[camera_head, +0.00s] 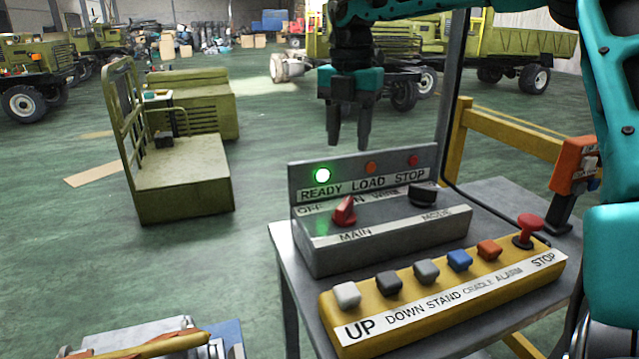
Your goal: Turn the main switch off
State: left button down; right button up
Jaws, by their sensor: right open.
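The main switch (344,211) is a red rotary knob on a grey control box (390,243), above the label MAIN. Its pointed handle leans up and to the right, and the knob partly covers the OFF/ON lettering behind it. The green READY lamp (322,175) on the box's back panel is lit; the LOAD and STOP lamps look unlit. My right gripper (348,143) hangs above and behind the back panel, fingers pointing down, apart and empty. It is clear of the switch. My left gripper is not in view.
A black mode knob (423,194) sits right of the main switch. In front is a yellow button panel (440,300) with several square buttons and a red stop mushroom (528,230). Both stand on a grey table (510,205). An orange device (573,165) hangs at the right.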

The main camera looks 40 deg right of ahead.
aim_at(345, 202)
notch_tip(345, 202, down, 13)
jog(key=shift+r, duration=0.15)
dwell(0.4)
grip_shut()
dwell(0.4)
